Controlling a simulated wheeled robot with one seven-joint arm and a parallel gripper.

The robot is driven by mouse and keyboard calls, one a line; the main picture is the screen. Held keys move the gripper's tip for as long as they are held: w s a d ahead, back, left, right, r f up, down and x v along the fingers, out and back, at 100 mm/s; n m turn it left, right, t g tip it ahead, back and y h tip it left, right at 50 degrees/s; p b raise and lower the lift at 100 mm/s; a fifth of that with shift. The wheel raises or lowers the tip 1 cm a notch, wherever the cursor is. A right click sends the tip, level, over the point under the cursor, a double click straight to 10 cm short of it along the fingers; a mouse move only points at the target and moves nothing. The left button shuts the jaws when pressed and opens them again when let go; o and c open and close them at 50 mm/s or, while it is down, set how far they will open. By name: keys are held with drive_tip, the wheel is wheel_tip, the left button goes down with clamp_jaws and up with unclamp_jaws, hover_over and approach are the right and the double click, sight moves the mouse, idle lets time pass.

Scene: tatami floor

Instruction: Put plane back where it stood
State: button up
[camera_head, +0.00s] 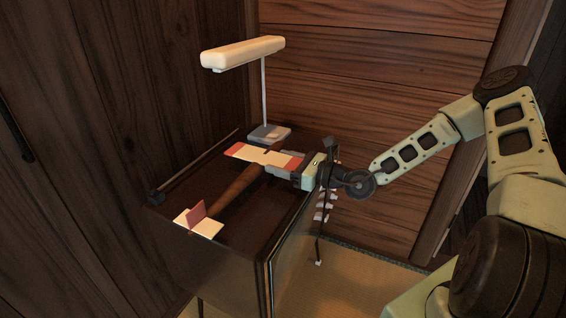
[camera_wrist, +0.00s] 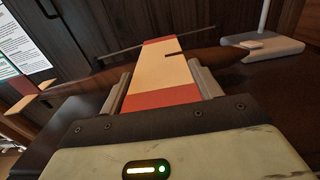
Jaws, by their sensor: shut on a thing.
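The plane is a toy with a brown fuselage (camera_head: 238,188), a cream wing with red tips (camera_head: 262,156), and a cream tail with a red fin (camera_head: 197,214). It is over the dark cabinet top (camera_head: 185,196), its tail toward the near left corner; I cannot tell whether it touches the surface. My gripper (camera_head: 284,170) reaches in from the right and is shut on the near end of the wing. In the wrist view the wing (camera_wrist: 160,72) lies between the two fingers of my gripper (camera_wrist: 163,90), and the fuselage (camera_wrist: 100,80) runs across beyond them.
A cream desk lamp (camera_head: 243,53) stands at the back of the cabinet top; its base (camera_head: 268,133) is close behind the wing, and also shows in the wrist view (camera_wrist: 268,48). A thin rod (camera_head: 200,161) runs along the left edge. Wooden walls (camera_head: 375,90) close in behind.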

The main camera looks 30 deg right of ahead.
drive_tip(key=shift+f, duration=0.5)
drive_tip(key=o, duration=1.1)
drive_tip(key=shift+o, duration=0.2)
drive_tip(key=p+v, duration=0.1)
drive_tip(key=v, duration=1.6)
drive_tip(key=shift+s, duration=0.15)
drive_tip(key=shift+r, duration=0.1)
